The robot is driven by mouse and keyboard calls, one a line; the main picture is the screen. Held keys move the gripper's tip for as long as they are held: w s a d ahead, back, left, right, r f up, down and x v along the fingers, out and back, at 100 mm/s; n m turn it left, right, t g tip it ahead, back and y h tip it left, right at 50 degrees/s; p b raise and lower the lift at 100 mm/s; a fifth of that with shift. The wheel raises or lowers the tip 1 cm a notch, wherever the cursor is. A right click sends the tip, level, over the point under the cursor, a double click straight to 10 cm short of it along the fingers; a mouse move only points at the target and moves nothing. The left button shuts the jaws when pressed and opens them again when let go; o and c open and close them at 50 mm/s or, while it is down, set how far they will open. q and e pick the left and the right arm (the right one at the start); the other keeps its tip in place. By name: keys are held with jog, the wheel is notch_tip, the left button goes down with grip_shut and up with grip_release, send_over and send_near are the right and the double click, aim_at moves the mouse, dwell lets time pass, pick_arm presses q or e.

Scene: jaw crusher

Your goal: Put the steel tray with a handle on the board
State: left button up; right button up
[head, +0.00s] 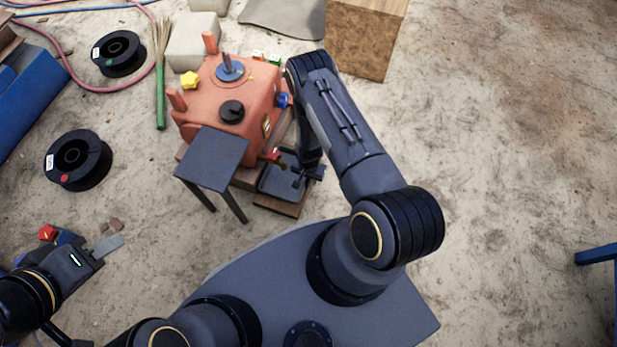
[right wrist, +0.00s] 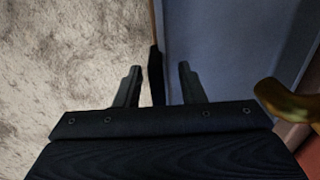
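The dark steel tray (head: 272,184) is at the foot of the orange crusher, over the wooden board (head: 283,206), whose front edge shows below it. I cannot tell whether the tray rests fully on it. My right gripper (head: 312,172) is low at the tray's right side. In the right wrist view the blue-grey tray floor (right wrist: 225,45) fills the right. The right gripper's two fingers (right wrist: 159,85) stand apart, with a dark upright piece, perhaps the handle, between them and gaps beside it. My left gripper (head: 100,250) is over the ground at lower left, apart from the tray; its fingers are unclear.
The orange jaw crusher (head: 240,105) stands behind the tray, with a dark sloping plate (head: 212,158) on legs at its front left. A brass-coloured lever (right wrist: 285,100) is close to the right gripper. Black spools (head: 78,160) lie at left. Ground at right is mostly clear.

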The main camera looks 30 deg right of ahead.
jog(key=shift+r+p, duration=0.25)
jog(key=shift+p, duration=0.05)
notch_tip(320, 180, up, 11)
jog(key=p, duration=0.4)
jog(key=shift+f, duration=0.15)
notch_tip(320, 180, up, 34)
jog(key=w+n+t+y, duration=0.2)
jog(key=t+y, duration=0.1)
jog(key=s+a+r+n+t, duration=0.1)
jog(key=s+a+r+n, duration=0.1)
jog(key=s+r, duration=0.5)
jog(key=s+a+r+n+t, duration=0.1)
jog(key=s+a+r+n, duration=0.1)
jog(key=s+r+n, duration=0.2)
jog(key=s+r, duration=0.3)
jog(key=s, duration=0.5)
jog(key=shift+r+t+y, duration=0.3)
jog(key=shift+r+y, duration=0.1)
